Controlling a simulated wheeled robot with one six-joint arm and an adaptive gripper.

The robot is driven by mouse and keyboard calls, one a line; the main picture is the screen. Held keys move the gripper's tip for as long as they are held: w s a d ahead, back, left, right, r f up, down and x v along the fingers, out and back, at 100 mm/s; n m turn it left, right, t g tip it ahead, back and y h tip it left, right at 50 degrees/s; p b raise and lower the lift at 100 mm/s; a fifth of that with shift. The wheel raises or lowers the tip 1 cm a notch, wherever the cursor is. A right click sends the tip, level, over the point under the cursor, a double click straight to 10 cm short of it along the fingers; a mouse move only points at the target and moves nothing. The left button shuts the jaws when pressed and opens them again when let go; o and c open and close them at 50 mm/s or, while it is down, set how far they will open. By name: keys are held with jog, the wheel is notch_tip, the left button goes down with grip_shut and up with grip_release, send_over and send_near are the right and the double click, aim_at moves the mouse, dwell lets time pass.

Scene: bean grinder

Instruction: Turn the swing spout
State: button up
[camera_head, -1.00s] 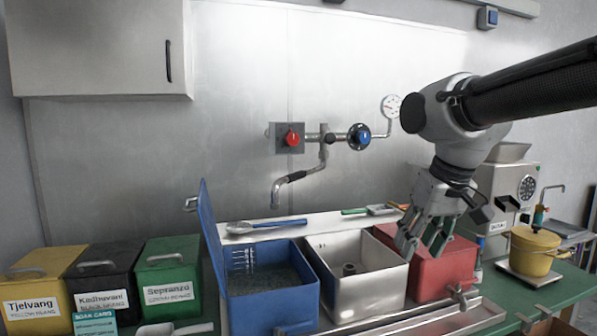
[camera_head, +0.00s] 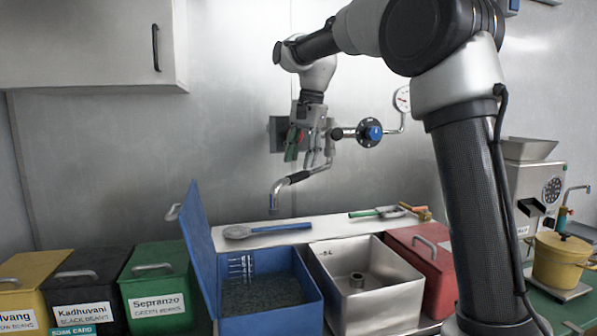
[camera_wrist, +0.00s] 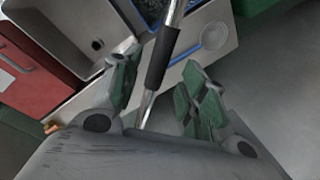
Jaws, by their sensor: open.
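The swing spout is a bent metal pipe with a black sleeve (camera_head: 300,177), coming off the wall pipework and ending in a downturned outlet (camera_head: 274,202) at the left. My gripper (camera_head: 309,160) is pointing down at the spout's upper end, in front of the wall fitting. In the wrist view my open gripper (camera_wrist: 162,62) has one green-padded finger on each side of the spout (camera_wrist: 159,58). Neither finger visibly presses on the pipe; how deep it lies between them I cannot tell.
A scoop (camera_head: 237,232) lies behind.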

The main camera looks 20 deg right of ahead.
aim_at(299, 173)
jog(key=shift+w+a+f, duration=0.15)
jog(key=shift+f, duration=0.95)
jog(key=shift+w+a+f, duration=0.1)
jog(key=shift+w+f, duration=0.05)
jog(key=shift+f, duration=0.9)
grip_shut()
